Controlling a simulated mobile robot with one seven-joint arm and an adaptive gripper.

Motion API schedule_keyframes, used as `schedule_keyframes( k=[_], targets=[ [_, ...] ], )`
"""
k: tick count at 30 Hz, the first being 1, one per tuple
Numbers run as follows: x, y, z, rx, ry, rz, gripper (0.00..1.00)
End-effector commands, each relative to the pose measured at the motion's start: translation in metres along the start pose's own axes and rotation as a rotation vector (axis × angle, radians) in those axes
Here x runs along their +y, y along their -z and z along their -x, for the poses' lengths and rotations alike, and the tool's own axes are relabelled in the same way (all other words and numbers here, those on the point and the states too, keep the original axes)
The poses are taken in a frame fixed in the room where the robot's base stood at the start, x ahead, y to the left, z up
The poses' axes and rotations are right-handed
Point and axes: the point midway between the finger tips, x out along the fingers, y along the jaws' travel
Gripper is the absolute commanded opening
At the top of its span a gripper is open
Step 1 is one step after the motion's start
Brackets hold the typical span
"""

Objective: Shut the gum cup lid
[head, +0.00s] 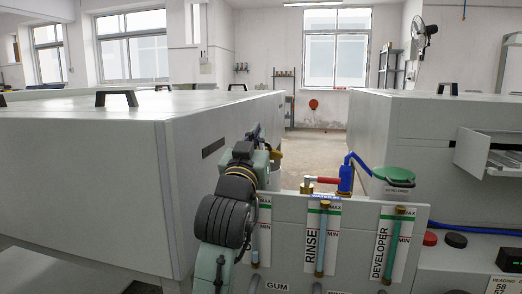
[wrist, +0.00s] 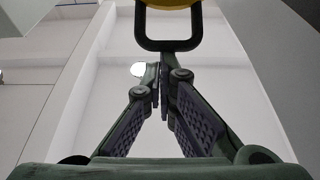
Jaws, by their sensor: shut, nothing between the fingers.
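The yellow gum cup lid (head: 276,154) shows as a small patch just right of my arm in the head view, mostly hidden by it. A pale cup (head: 275,175) shows in part below it. In the wrist view the edge of the yellow lid (wrist: 170,3) is at the top, cut off by the frame, with a black loop handle (wrist: 168,45) hanging below it. In the head view my gripper (head: 257,131) is partly hidden. The lid's angle is unclear.
A front panel has RINSE (head: 320,235) and DEVELOPER (head: 390,245) level gauges. A blue valve (head: 346,178) with a red pipe stands behind it. A green-lidded developer cup (head: 393,176) is at right. A large grey cabinet (head: 90,180) stands close left of my arm.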

Motion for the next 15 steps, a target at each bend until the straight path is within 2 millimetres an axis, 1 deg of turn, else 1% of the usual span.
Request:
schedule_keyframes(
  k=[1,6,15],
  targets=[
    [0.001,-0.020,0.011,0.043,0.000,0.003,0.00],
    [0.001,-0.036,0.029,0.198,-0.001,0.003,0.00],
    [0.000,-0.058,0.048,0.412,0.000,0.002,0.00]
  ],
)
